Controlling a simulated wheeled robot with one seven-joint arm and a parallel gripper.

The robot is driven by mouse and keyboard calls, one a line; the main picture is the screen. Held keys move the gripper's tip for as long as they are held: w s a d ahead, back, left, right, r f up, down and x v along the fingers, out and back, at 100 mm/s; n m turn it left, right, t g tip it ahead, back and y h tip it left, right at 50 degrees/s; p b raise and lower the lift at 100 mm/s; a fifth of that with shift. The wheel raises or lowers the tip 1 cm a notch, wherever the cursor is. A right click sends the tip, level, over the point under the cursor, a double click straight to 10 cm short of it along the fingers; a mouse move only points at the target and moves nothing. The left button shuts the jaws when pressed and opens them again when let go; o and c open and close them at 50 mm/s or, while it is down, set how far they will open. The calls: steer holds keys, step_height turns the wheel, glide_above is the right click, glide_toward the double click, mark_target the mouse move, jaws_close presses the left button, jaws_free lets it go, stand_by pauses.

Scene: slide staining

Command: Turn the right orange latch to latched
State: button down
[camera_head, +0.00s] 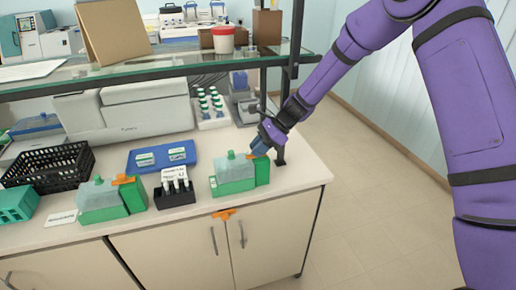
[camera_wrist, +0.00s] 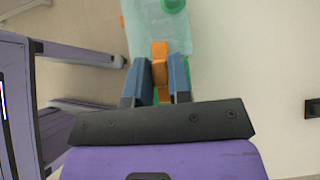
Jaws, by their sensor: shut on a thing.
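In the head view a green container with a pale translucent body (camera_head: 234,175) and a round green cap stands near the right end of the counter. My gripper (camera_head: 262,150) reaches down to its right side and mostly hides the orange latch there. In the wrist view the orange latch (camera_wrist: 160,52) lies between my two blue fingers (camera_wrist: 161,80), which are shut on it, one on each side. The container's pale top (camera_wrist: 145,35) and green cap (camera_wrist: 173,4) show just beyond. The latch's exact angle is hard to tell.
A similar green container (camera_head: 104,205) with an orange latch (camera_head: 123,180) stands left of a black rack (camera_head: 175,194). A blue tray (camera_head: 150,166) lies behind. An orange piece (camera_head: 224,213) sits at the counter's front edge. A glass shelf and its dark post are close to my arm.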

steer(key=shift+n, duration=0.3)
steer(key=c, duration=1.1)
jaws_free()
steer(key=v, duration=1.1)
steer(key=shift+w+a, duration=0.1)
steer(key=shift+w, duration=0.1)
